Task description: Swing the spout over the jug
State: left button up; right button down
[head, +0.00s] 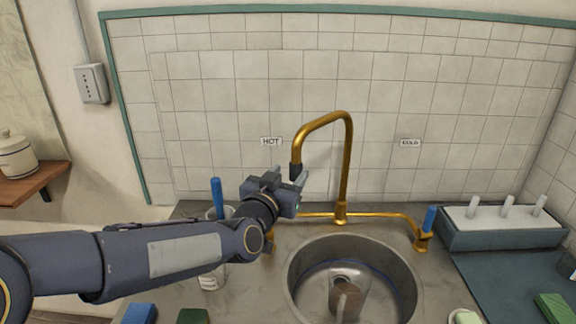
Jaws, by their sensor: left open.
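The brass gooseneck spout (347,150) rises behind the sink and arches to the left. Its dark nozzle (296,170) points down left of the basin. A brown vessel (349,297), seemingly the jug, sits inside the round steel sink (293,285), right of the nozzle. My left gripper (299,184) is open at the nozzle's lower end. My left arm hides part of the counter and of the tap's left side. My right gripper is not in view.
The blue-handled cold tap (429,221) stands right of the sink. A rack with white pegs (500,237) is at the right. Blue (139,313) and green (192,316) blocks lie front left.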

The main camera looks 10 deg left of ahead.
aim_at(293, 170)
pick_arm(q)
jog(key=w, duration=0.2)
jog(key=w+d, duration=0.1)
jog(key=w, duration=0.2)
grip_shut()
